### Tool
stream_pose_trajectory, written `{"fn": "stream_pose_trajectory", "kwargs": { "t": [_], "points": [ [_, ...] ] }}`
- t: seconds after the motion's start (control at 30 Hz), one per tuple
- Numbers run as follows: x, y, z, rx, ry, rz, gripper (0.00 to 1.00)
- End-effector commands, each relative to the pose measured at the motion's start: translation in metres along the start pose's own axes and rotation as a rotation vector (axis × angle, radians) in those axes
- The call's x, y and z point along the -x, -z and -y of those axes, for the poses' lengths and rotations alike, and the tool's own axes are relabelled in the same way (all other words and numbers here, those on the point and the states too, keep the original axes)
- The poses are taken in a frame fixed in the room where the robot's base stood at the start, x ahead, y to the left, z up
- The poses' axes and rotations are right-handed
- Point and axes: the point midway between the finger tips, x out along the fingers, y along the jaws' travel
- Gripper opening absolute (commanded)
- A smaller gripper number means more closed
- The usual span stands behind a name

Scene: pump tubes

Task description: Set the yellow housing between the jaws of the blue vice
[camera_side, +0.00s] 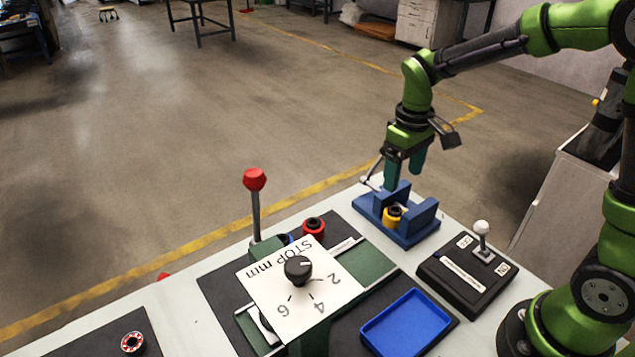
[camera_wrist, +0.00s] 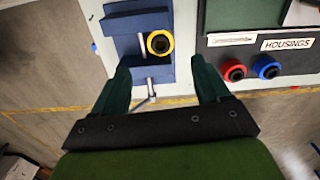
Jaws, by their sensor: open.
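The yellow housing (camera_side: 392,217) stands in the gap between the two jaws of the blue vice (camera_side: 424,219), toward the gap's near end. In the wrist view the yellow housing (camera_wrist: 153,35) shows as a ring with a dark centre, at the right end of the gap between the jaws of the blue vice (camera_wrist: 125,22). It looks upright. My gripper (camera_side: 404,173) is above the back of the vice, apart from the housing. In the wrist view my gripper (camera_wrist: 163,75) has its fingers wide apart with nothing held between them.
A red housing (camera_side: 314,226) and a blue housing (camera_side: 287,239) stand left of the vice. A red-knobbed lever (camera_side: 254,180), a STOP mm dial plate (camera_side: 330,293), a blue tray (camera_side: 405,325) and a black switch box (camera_side: 468,283) with a white-knobbed lever share the table.

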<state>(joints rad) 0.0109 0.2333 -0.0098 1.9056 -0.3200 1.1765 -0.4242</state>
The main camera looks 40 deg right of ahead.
Motion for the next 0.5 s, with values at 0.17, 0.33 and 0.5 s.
{"fn": "stream_pose_trajectory", "kwargs": {
  "t": [0.17, 0.33, 0.5],
  "points": [
    [0.017, -0.004, 0.002, -0.012, 0.004, -0.02, 0.75],
    [0.052, -0.029, 0.013, -0.09, 0.036, -0.144, 0.75],
    [0.087, -0.072, 0.03, -0.219, 0.107, -0.331, 0.75]
  ]
}}
